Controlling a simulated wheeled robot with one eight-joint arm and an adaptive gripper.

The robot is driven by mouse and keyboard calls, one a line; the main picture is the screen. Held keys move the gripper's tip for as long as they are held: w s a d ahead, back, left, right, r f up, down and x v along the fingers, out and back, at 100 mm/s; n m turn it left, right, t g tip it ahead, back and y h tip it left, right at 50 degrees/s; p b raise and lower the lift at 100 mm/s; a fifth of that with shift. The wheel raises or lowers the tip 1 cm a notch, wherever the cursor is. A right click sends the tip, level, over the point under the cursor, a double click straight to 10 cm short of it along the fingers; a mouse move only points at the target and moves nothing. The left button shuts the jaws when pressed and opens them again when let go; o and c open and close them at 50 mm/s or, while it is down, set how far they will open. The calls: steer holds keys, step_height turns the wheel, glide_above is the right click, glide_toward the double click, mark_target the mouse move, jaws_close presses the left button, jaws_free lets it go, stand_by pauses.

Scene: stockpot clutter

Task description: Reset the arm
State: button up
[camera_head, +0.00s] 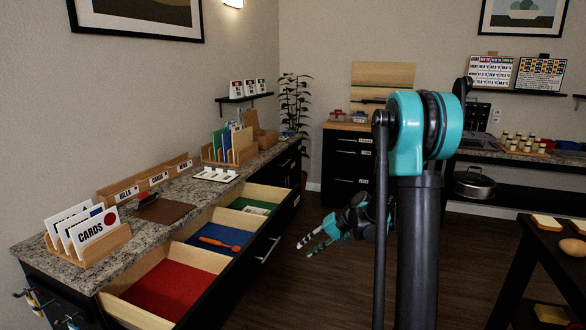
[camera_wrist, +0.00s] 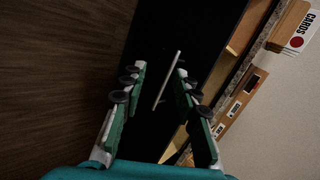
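My arm is teal and black and rises in the right middle of the head view. My gripper (camera_head: 315,241) hangs low in front of the open drawers, with its fingers pointing left. In the wrist view my gripper (camera_wrist: 157,108) shows its two green and white fingers spread apart with nothing between them. A silver drawer handle (camera_wrist: 167,80) shows beyond the gap between the fingers, on a black drawer front. The handle also shows in the head view (camera_head: 269,249). I cannot tell the exact distance between fingers and handle.
An open drawer (camera_head: 160,286) has red and blue compartments, with an orange tool (camera_head: 219,244) in the blue one. The granite counter (camera_head: 177,217) holds card racks (camera_head: 88,232). A dark table (camera_head: 550,255) stands at right. Dark wood floor (camera_head: 310,290) is clear around my gripper.

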steer(key=s+d+t+h, duration=0.1)
steer(key=s+d+h, duration=0.2)
steer(key=s, duration=0.5)
steer(key=s+d+f+n+h, duration=0.1)
steer(key=s+d+h, duration=0.2)
steer(key=s+d, duration=0.3)
steer(key=s+d+t+h, duration=0.1)
steer(key=s+d, duration=0.3)
steer(key=s, duration=0.7)
steer(key=shift+s+d+f+t+h, duration=0.3)
steer(key=shift+f+h, duration=0.1)
steer(key=shift+h, duration=0.5)
